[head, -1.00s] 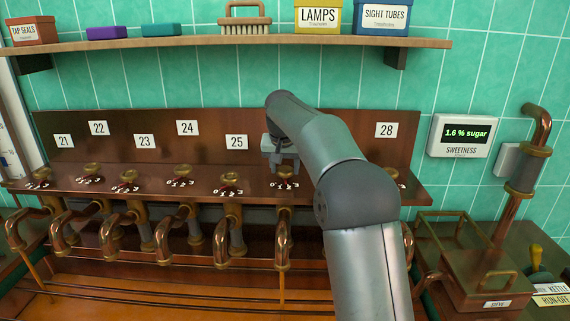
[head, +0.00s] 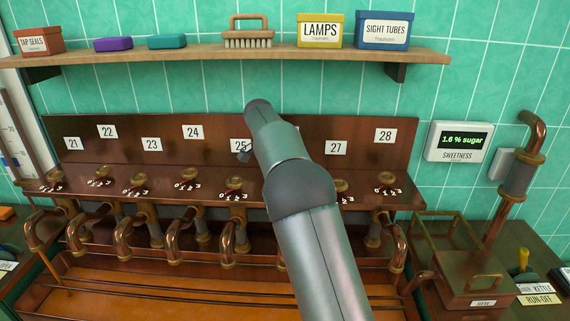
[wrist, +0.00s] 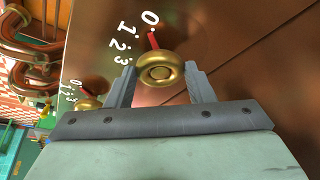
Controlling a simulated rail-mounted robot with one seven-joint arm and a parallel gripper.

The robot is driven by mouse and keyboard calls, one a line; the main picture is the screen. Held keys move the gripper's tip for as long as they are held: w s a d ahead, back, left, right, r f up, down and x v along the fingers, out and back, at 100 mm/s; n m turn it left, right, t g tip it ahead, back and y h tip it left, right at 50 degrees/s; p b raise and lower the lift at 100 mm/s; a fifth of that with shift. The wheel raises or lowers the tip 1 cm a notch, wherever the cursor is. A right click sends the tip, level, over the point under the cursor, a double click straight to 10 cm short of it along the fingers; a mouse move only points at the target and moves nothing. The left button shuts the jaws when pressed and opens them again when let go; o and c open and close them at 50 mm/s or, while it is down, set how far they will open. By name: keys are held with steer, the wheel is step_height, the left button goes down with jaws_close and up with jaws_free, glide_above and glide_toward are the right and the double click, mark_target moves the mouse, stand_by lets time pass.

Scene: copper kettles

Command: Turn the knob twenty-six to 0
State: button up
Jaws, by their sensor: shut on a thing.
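In the wrist view a round brass knob (wrist: 160,72) sits between the two fingers of my gripper (wrist: 161,80), which is shut on it. Its red pointer (wrist: 152,40) stands at the 0 of a white scale marked 0 to 3. No number plate shows in that view.
A neighbouring knob (wrist: 88,102) is close by at lower left in the wrist view. Copper taps (head: 180,240) hang below the panel. A shelf (head: 200,55) with boxes and a brush runs above. The sweetness display (head: 459,141) reads 1.6 % sugar.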

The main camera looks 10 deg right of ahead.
steer(key=shift+r+m+p, duration=0.1)
steer(key=shift+m+p, duration=0.25)
steer(key=shift+m, duration=0.15)
steer(key=o, duration=1)
steer(key=v, duration=0.7)
steer(key=shift+w+a+r, duration=0.15)
